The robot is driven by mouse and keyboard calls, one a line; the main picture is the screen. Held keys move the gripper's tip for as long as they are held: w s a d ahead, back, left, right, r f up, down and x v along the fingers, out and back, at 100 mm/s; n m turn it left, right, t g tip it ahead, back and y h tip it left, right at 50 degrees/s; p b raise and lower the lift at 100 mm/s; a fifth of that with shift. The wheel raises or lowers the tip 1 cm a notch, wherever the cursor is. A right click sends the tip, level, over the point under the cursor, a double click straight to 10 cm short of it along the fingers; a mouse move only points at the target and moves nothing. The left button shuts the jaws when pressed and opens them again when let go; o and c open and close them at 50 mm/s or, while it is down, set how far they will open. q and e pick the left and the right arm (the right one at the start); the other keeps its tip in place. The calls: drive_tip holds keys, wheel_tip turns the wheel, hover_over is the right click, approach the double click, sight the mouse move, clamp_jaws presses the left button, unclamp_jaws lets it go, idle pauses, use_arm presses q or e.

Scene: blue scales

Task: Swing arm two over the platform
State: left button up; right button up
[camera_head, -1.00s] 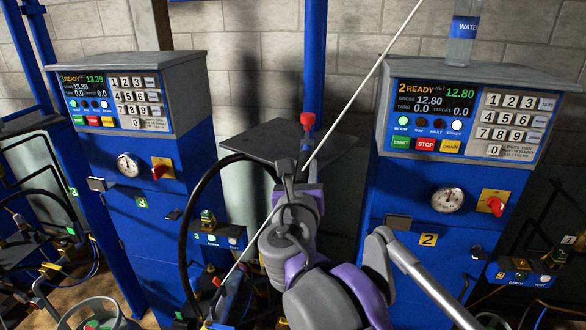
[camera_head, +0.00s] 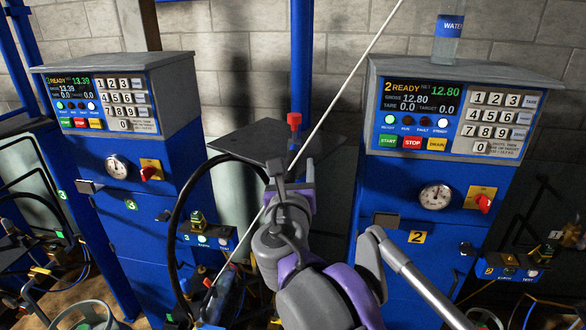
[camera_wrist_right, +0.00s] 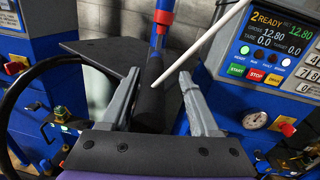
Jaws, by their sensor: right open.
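Scale two (camera_head: 448,110) is the blue cabinet at right in the head view, with a lit panel reading 12.80 and a yellow 2 label. A dark upright handle with a red top (camera_head: 294,119) stands left of it. In the right wrist view its dark grip (camera_wrist_right: 150,98) shows between my fingers. My right gripper (camera_head: 289,178) is open, its two fingers on either side of that grip. Whether they touch it I cannot tell. A flat dark plate (camera_head: 240,140) lies behind at left. I cannot tell for certain which part is arm two or its platform. My left gripper is not in view.
Scale three (camera_head: 115,100) stands at left. A thin white rod (camera_head: 350,78) runs diagonally behind my right gripper. A black hose (camera_head: 172,225) curves at its left. A water bottle (camera_head: 448,40) stands on top of scale two. A gas cylinder (camera_head: 88,314) is at lower left.

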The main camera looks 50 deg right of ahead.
drive_tip(key=shift+w+a, duration=0.1)
drive_tip(key=shift+a, duration=0.05)
drive_tip(key=shift+a, duration=0.3)
drive_tip(key=b+v, duration=0.1)
drive_tip(key=v, duration=0.9)
drive_tip(key=shift+s, duration=0.35)
drive_tip(key=shift+d, duration=0.1)
